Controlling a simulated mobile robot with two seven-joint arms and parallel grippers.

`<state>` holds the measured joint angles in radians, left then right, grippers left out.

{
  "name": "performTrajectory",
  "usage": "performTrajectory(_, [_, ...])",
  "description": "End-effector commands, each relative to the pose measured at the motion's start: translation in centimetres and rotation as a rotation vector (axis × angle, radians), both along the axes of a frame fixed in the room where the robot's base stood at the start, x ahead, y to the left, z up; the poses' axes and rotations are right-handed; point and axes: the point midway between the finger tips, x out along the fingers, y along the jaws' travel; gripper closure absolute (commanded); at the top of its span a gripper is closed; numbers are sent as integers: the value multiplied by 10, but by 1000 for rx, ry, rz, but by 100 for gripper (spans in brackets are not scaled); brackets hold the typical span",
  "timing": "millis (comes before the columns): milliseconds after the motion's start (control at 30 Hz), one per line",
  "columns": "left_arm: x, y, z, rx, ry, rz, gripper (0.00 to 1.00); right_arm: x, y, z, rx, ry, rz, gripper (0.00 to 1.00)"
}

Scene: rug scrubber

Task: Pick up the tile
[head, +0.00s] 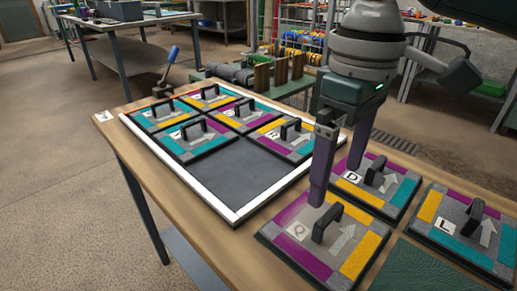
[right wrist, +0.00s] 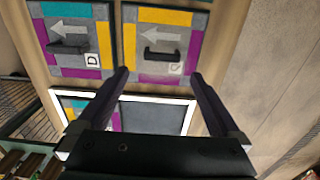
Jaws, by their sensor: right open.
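A square tile (head: 290,232), with a letter that looks like Q, a black bar handle (head: 327,223), an arrow and purple and yellow edges, lies flat on the table. My right gripper (head: 336,182) points down above it, open and empty, with its fingers apart. In the right wrist view, that tile's handle (right wrist: 163,55) appears beyond the fingertips (right wrist: 160,74), between them and not touching. A tile marked D (head: 380,190) lies behind it, and a tile marked L (head: 462,230) lies to the right. My left gripper is not in view.
A white-rimmed frame (head: 284,200) on the wooden table holds several handled tiles. Its near part is a bare dark area (head: 240,168). A green mat (head: 420,270) lies at the front right. A blue-handled tool (head: 170,60) stands at the far left corner.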

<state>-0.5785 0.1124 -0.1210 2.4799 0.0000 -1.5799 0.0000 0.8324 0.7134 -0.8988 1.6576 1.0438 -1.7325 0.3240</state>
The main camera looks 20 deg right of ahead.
Motion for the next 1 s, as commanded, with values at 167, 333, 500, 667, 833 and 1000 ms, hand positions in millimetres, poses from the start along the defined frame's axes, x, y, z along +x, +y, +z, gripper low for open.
performTrajectory(167, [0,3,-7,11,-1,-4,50,-1,1,-25,1,1,2,0])
performTrajectory(333, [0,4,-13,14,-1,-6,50,-2,-1,-43,0,1,2,0])
performTrajectory(500, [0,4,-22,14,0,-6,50,-5,-2,-71,0,1,2,0])
performTrajectory(667, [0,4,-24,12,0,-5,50,-5,-2,-80,-1,-1,3,0])
performTrajectory(833, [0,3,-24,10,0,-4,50,-5,-2,-80,0,-2,3,0])
performTrajectory(1000, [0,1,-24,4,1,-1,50,-5,-2,-80,0,-2,4,16])
